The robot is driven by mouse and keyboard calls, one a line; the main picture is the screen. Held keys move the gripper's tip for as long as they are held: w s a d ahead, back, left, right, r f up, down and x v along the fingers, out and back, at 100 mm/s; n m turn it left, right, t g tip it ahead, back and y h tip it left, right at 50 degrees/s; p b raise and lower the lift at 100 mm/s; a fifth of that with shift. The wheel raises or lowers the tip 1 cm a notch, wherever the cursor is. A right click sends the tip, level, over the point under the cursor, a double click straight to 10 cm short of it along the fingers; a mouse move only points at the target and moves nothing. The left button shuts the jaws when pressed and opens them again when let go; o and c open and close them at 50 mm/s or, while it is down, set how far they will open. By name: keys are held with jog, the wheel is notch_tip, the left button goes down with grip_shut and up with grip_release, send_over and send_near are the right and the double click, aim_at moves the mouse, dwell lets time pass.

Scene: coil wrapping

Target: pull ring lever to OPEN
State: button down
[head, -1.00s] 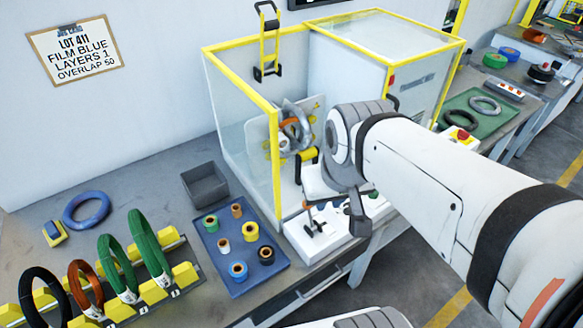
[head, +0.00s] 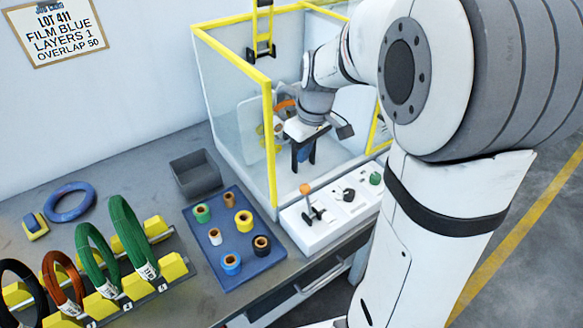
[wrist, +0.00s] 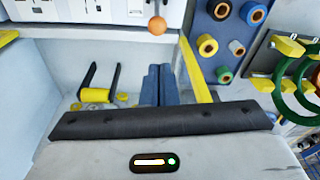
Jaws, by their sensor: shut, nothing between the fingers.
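A lever with an orange knob (head: 305,189) stands on the white control panel (head: 318,232) at the front of the machine. The orange knob (wrist: 157,25) also shows at the top of the wrist view, with the panel behind it. My gripper (wrist: 160,72) is shut and empty, its blue-grey fingers side by side. In the picture the fingertips lie below the knob, apart from it. In the head view my gripper is inside the yellow-framed enclosure, behind the panel. The wrapping ring there is mostly hidden by my arm.
Yellow-edged clear walls (head: 243,130) enclose the machine's left side. A yellow roller (wrist: 96,95) between dark prongs is near my fingers. A blue tray (head: 235,275) with several rolls lies left of the panel, beside a grey bin (head: 195,174) and coils on a rack.

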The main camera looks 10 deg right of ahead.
jog(key=shift+f, duration=0.15)
send_near(307, 200)
jog(key=w+a+f, duration=0.3)
jog(key=w+f, duration=0.2)
jog(key=shift+s+d+f, duration=0.15)
jog(key=shift+s+b, duration=0.1)
jog(key=shift+b, duration=0.3)
